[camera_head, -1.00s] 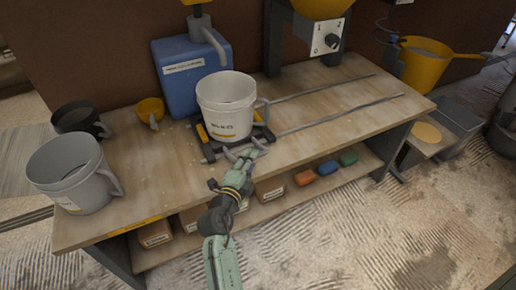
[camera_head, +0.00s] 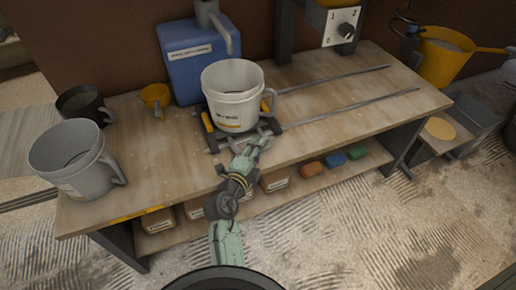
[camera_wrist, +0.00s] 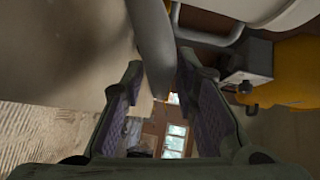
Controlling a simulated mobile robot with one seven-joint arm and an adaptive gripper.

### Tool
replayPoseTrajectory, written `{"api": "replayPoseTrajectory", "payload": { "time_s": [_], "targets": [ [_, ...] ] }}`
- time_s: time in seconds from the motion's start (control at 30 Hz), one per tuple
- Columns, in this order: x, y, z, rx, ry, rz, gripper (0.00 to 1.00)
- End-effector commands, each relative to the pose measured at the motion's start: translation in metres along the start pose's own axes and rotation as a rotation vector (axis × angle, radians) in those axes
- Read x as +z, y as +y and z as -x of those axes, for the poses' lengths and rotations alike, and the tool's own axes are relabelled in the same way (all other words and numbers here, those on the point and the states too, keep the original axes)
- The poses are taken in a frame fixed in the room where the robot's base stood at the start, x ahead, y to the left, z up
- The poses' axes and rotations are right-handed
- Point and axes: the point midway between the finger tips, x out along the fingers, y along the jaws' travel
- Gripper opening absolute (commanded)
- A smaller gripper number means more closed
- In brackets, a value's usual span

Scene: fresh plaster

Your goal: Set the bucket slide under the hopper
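The bucket slide (camera_head: 210,143) is a dark carriage with yellow clips and a grey pull handle. It sits at the left end of two rails on the bench. A white bucket (camera_head: 233,100) stands upright on it. The hopper (camera_head: 334,3) is at the back right, mostly out of frame, with its dial panel (camera_head: 341,27) below; it also shows yellow in the wrist view (camera_wrist: 292,72). My gripper (camera_head: 260,142) is at the slide's front. In the wrist view its fingers (camera_wrist: 160,72) lie on both sides of the grey handle (camera_wrist: 152,40), apparently touching it.
The rails (camera_head: 345,107) run right across clear bench top toward the hopper. A blue canister (camera_head: 197,60) stands behind the bucket. A grey bucket (camera_head: 75,162), black bucket (camera_head: 82,103) and yellow scoop (camera_head: 156,96) are at the left. A yellow bucket (camera_head: 440,60) hangs at the right.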

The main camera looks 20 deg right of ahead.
Motion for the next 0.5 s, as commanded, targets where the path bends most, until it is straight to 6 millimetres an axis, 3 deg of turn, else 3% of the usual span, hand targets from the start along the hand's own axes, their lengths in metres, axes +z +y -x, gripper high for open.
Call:
{"api": "replayPoseTrajectory", "payload": {
  "time_s": [0.37, 0.5],
  "targets": [
    [-0.0002, -0.0001, -0.0001, 0.000, 0.000, 0.000, 0.00],
    [-0.0002, -0.0001, -0.0002, 0.000, 0.000, 0.000, 0.00]
  ]
}}
